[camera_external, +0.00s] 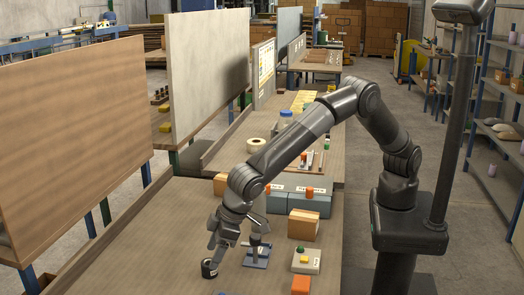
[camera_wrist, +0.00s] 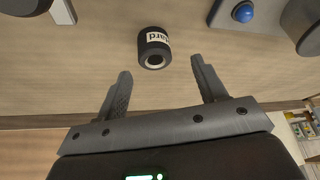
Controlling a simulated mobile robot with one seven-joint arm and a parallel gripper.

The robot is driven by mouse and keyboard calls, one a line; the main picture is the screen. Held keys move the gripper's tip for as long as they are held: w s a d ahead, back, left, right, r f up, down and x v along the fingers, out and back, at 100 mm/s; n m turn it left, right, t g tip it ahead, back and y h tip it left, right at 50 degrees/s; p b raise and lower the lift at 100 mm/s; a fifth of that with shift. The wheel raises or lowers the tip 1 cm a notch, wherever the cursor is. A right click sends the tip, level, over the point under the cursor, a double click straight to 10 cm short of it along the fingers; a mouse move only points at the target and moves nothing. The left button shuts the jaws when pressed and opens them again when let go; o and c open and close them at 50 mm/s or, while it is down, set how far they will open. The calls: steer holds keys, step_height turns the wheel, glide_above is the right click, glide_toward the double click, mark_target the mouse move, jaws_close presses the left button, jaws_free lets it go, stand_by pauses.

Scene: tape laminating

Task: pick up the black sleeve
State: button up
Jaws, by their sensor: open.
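The black sleeve (camera_wrist: 153,45) is a short dark cylinder with a white label and a light-rimmed hole. It stands on the wooden bench top (camera_wrist: 100,85) in the wrist view. My gripper (camera_wrist: 160,78) is open, and its two fingers point toward the sleeve with the sleeve just beyond the fingertips, roughly between their lines. Nothing is between the fingers. In the external view the sleeve (camera_external: 209,268) sits near the bench's left front, just below my gripper (camera_external: 216,248).
A blue-based fixture (camera_external: 257,255) stands right of my gripper. A box with yellow and green buttons (camera_external: 305,261), an orange block (camera_external: 301,285) and a cardboard box (camera_external: 303,226) lie farther right. Grey bins (camera_external: 309,200) stand behind. Bare bench lies left of the sleeve.

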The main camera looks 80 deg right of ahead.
steer(key=x, duration=0.5)
steer(key=shift+d, duration=0.35)
steer(key=shift+c, duration=0.4)
steer(key=c, duration=1)
steer(key=shift+c, duration=0.2)
